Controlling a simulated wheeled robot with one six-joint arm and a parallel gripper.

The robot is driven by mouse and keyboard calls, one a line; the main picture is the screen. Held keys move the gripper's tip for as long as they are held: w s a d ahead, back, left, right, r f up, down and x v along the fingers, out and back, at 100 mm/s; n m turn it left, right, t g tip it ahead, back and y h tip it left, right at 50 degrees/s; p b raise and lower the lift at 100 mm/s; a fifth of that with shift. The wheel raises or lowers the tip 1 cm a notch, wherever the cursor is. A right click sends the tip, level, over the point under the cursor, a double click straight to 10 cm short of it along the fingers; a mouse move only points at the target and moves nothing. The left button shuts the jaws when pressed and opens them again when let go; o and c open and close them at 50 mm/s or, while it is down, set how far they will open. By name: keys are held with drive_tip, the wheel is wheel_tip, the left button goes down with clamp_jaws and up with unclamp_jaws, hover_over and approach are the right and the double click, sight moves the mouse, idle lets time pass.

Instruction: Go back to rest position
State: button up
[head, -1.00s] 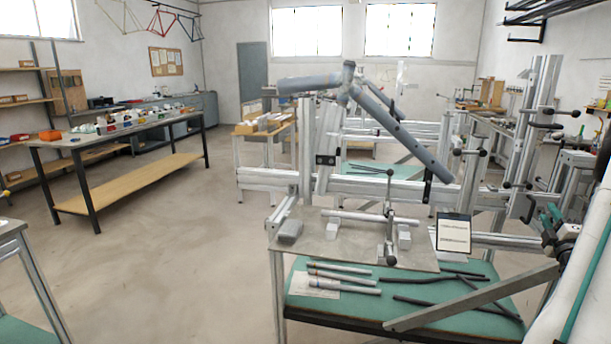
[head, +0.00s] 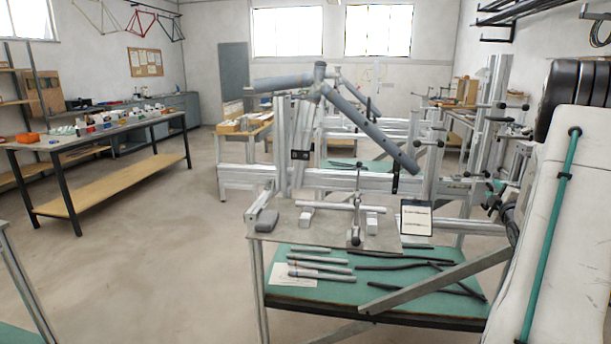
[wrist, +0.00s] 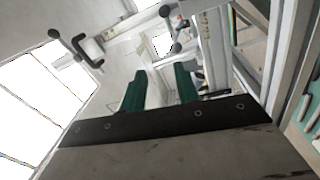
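My gripper shows in the wrist view (wrist: 160,88) with its two green fingers apart and nothing between them. In the head view it is at the right (head: 494,195), small and partly hidden by my white arm. It appears in front of the jig's right side, apart from the bench's parts. The grey bicycle frame (head: 365,125) sits tilted in the aluminium frame jig (head: 345,180).
A bench with a green top (head: 400,295) in front holds several tubes. A grey plate (head: 290,225) above it carries blocks and a clamp. A clipboard (head: 416,218) stands at its right. A long table (head: 125,180) is at left. The floor (head: 150,265) between is clear.

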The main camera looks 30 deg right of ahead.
drive_tip(key=w+a+r+m+g+y, duration=0.25)
drive_tip(key=w+a, duration=0.25)
drive_tip(key=a, duration=0.4)
drive_tip(key=w+a+r+m+g+y, duration=0.1)
drive_tip(key=w+a+r, duration=0.35)
drive_tip(key=a, duration=0.55)
drive_tip(key=s+a+m+g+y, duration=0.2)
drive_tip(key=s+a, duration=0.4)
drive_tip(key=a, duration=1)
drive_tip(key=s+a+f+m+g+y, duration=0.1)
drive_tip(key=s+a+g+y, duration=0.3)
drive_tip(key=a, duration=1.3)
drive_tip(key=shift+s+m, duration=0.55)
drive_tip(key=shift+s, duration=0.45)
drive_tip(key=s+a+g, duration=0.1)
drive_tip(key=s+a, duration=0.2)
drive_tip(key=s, duration=0.2)
drive_tip(key=s+a+f+g+y, duration=0.1)
drive_tip(key=s+a+g, duration=0.1)
drive_tip(key=s+a, duration=0.2)
drive_tip(key=s+a+f+g+y, duration=0.1)
drive_tip(key=s+a, duration=0.3)
drive_tip(key=s, duration=0.2)
drive_tip(key=shift+s+m+y, duration=0.15)
drive_tip(key=shift+m+y, duration=0.1)
drive_tip(key=shift+m, duration=0.15)
drive_tip(key=shift+s+a+f+g, duration=0.1)
drive_tip(key=shift+s+g, duration=0.05)
drive_tip(key=shift+g, duration=0.1)
drive_tip(key=shift+s, duration=0.15)
